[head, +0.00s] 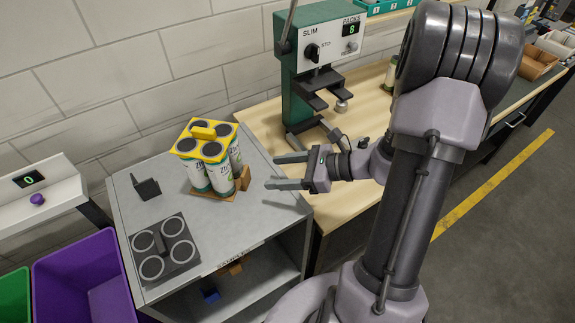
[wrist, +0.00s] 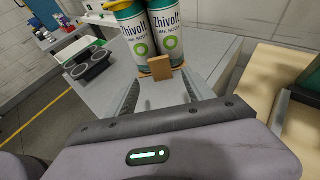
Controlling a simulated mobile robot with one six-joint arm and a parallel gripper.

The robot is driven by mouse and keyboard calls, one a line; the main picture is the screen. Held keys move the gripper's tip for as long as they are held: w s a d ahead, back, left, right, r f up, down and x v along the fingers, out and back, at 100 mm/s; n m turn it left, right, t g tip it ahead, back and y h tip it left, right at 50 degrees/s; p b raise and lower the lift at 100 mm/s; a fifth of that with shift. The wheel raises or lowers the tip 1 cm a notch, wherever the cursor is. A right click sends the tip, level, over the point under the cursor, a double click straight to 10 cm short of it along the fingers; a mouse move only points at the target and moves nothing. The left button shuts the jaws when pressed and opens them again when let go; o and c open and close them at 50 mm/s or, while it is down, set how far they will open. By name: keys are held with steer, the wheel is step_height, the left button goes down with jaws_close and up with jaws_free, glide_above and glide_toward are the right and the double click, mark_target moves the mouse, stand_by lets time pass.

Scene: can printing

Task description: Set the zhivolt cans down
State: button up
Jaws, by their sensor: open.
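Several white and green Zhivolt cans (head: 222,176) stand upright in a cluster under a yellow carrier (head: 203,141), on a small brown base on the grey cabinet top (head: 240,222). In the wrist view two of the cans (wrist: 167,36) stand ahead, with a small brown block (wrist: 160,68) in front of them. My gripper (head: 270,172) is open and empty, to the right of the cans and apart from them. Its two fingers (wrist: 166,92) point toward the cans in the wrist view.
A dark holder with several round recesses (head: 162,250) lies at the cabinet's front left; it also shows in the wrist view (wrist: 88,67). A small black stand (head: 146,187) is behind it. A green press (head: 318,70) stands on the wooden bench (head: 262,128). A purple bin (head: 80,280) is lower left.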

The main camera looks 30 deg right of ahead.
steer(key=s+a+r+n+g+h, duration=0.4)
steer(key=s+a+r+n+h, duration=0.4)
steer(key=s+a+r+n, duration=1.1)
steer(key=w+d+f+n+b, duration=0.1)
steer(key=w+d+f+b, duration=0.1)
steer(key=f+b, duration=0.2)
steer(key=w+d+f+n+b, duration=0.2)
steer(key=f+b, duration=0.3)
steer(key=f, duration=0.4)
steer(key=shift+w+d+f+n, duration=0.15)
steer(key=shift+w+d+n, duration=0.15)
steer(key=shift+w, duration=0.05)
